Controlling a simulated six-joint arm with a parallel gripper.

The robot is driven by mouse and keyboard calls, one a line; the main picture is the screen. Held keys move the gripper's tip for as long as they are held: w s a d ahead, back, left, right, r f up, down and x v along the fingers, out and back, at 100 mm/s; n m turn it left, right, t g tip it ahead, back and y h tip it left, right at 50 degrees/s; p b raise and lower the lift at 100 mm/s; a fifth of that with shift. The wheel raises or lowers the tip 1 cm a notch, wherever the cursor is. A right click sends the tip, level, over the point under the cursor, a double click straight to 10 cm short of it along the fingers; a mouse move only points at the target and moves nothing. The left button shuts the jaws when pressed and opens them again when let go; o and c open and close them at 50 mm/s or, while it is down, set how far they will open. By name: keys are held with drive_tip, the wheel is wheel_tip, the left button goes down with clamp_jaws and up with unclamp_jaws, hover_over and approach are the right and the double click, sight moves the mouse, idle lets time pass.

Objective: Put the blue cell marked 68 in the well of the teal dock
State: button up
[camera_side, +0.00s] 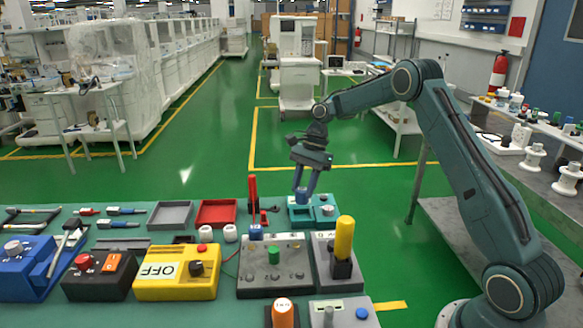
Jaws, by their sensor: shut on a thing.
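The teal dock (326,212) stands at the back right of the teal-topped bench, with a light round part on its right side. My gripper (304,192) points down over the dock's left part. It is shut on a small blue cell (301,198), which is mostly hidden between the fingers. The cell is low, at the dock's left part; I cannot tell whether it sits in the well or just above it. No number is readable on it. Another small blue piece (255,232) stands on a grey box in front.
Close in front are the grey box (275,281) with a green knob and a yellow-handled unit (344,240). A red upright rod (253,190) and a red tray (216,213) stand left of the dock. A yellow OFF box (178,273) is further left.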

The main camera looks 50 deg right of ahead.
sight(303, 202)
drive_tip(key=shift+f, duration=2.85)
drive_tip(key=shift+f, duration=0.15)
drive_tip(key=o, duration=1.1)
drive_tip(key=shift+v, duration=6.15)
